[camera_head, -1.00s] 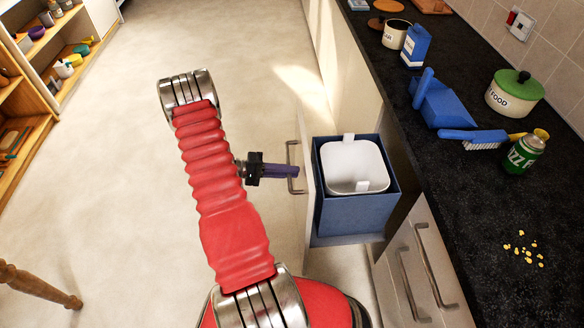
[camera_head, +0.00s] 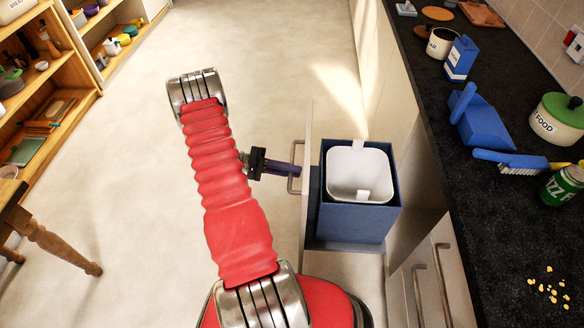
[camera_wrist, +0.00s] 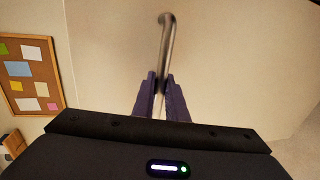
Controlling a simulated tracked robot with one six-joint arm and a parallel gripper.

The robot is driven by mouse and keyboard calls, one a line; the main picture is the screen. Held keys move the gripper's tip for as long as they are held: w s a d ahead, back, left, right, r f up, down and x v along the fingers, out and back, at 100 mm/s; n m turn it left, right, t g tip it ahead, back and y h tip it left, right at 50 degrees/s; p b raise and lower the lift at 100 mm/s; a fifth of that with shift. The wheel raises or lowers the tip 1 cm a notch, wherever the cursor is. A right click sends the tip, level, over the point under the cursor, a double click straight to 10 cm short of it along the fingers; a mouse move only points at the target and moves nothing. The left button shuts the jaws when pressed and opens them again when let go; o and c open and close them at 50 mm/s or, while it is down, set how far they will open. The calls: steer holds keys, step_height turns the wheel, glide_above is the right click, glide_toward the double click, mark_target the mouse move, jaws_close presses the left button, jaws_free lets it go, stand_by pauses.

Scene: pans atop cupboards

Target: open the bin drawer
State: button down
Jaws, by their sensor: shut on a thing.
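The bin drawer (camera_head: 307,190) stands pulled out from the cupboard row, with a blue box (camera_head: 352,222) inside it holding a white bin (camera_head: 358,172). Its grey metal bar handle (camera_head: 293,182) is on the drawer's front, at the left in the head view. My gripper (camera_head: 297,171) has its purple fingers closed around the handle. In the wrist view my gripper (camera_wrist: 161,88) pinches the handle (camera_wrist: 166,45) near its lower visible part, against the pale drawer front (camera_wrist: 225,55).
The dark worktop (camera_head: 480,230) at the right carries a blue dustpan (camera_head: 482,125), a brush (camera_head: 510,160), a green can (camera_head: 562,186) and a green-lidded pot (camera_head: 560,118). Open floor (camera_head: 250,60) lies left of the drawer. A wooden table leg (camera_head: 55,245) stands at the left.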

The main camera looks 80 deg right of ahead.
steer(key=shift+f, duration=0.2)
steer(key=c, duration=2.1)
jaws_free()
steer(key=shift+o, duration=0.3)
steer(key=shift+r, duration=0.1)
steer(key=v, duration=1.3)
steer(key=shift+w, duration=0.35)
